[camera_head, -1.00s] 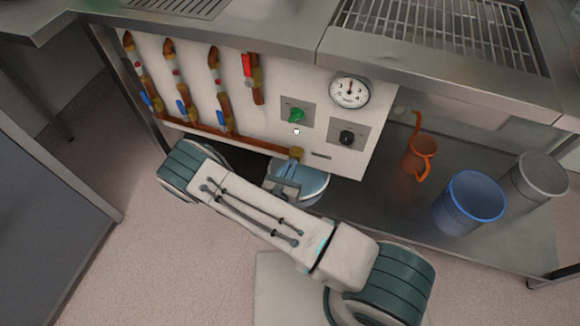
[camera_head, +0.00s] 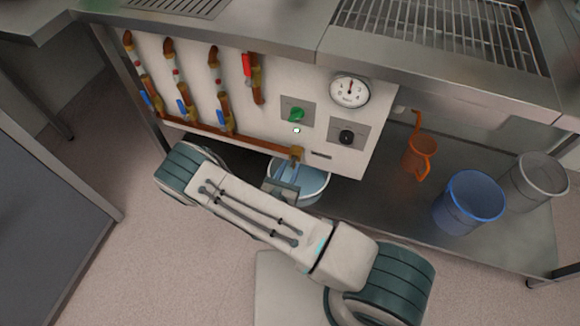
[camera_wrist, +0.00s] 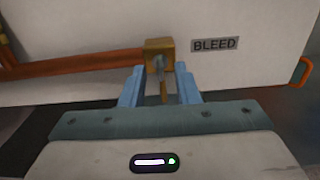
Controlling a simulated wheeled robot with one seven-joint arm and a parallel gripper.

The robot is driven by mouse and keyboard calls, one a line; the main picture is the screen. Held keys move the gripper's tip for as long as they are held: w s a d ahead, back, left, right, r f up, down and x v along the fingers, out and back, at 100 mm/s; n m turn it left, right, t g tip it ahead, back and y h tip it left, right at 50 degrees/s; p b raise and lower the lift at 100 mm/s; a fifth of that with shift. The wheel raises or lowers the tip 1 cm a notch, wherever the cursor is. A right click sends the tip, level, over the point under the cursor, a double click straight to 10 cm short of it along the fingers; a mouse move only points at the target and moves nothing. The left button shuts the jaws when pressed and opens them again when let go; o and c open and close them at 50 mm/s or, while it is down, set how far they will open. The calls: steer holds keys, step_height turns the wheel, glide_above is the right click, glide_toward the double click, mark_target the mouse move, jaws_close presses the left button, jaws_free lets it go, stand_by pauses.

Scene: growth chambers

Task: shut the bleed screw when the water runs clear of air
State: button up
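The brass bleed block (camera_wrist: 159,45) sits at the end of the copper pipe, beside a BLEED label (camera_wrist: 215,45). A small grey screw (camera_wrist: 158,63) stands out from the block's front. My gripper (camera_wrist: 160,74) is open, its two blue fingers apart on either side just below the screw, not visibly touching it. A thin brownish piece shows between the fingers. In the head view the block (camera_head: 297,153) is above a pale blue basin (camera_head: 318,184), and my gripper (camera_head: 287,180) partly covers the basin. I cannot make out running water or air bubbles.
The panel carries a green knob (camera_head: 296,115), a black knob (camera_head: 346,137), a round gauge (camera_head: 350,90) and several copper pipes with blue or red handles. An orange jug (camera_head: 420,155), a blue bucket (camera_head: 470,203) and a grey bin (camera_head: 540,180) stand on the shelf at right.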

steer(key=p+v, duration=0.1)
steer(key=v, duration=1.1)
steer(key=shift+s, duration=0.35)
steer(key=shift+a+r, duration=0.1)
steer(key=shift+r, duration=0.05)
steer(key=w+d+r+m+g+h+p, duration=0.15)
steer(key=d+r+m+g+p, duration=0.3)
steer(key=r, duration=0.55)
steer(key=d+r+m+g+h+p, duration=0.2)
steer(key=d+r+m+g+h, duration=0.15)
steer(key=r+m+g, duration=0.4)
steer(key=w+d+r+m+g+h+p, duration=0.1)
steer(key=d+r+m+g+p, duration=0.35)
steer(key=r, duration=0.85)
steer(key=s+d+r+m+y+p, duration=0.2)
steer(key=r+m+y+p, duration=0.1)
steer(key=r, duration=0.6)
steer(key=s+d+r+m+t+y+p, duration=0.1)
steer(key=s+d+r+m+y+p, duration=0.1)
steer(key=r+m+y, duration=0.3)
steer(key=s+d+r+m+t+y+p, duration=0.1)
steer(key=s+d+r+m+y+p, duration=0.1)
steer(key=r+m, duration=0.5)
step_height(320, 180, up, 6)
steer(key=s+y+p, duration=0.1)
steer(key=y+p, duration=0.1)
steer(key=shift+s+r+p, duration=0.2)
steer(key=shift+s+p, duration=0.05)
steer(key=shift+p, duration=0.05)
steer(key=shift+m, duration=0.25)
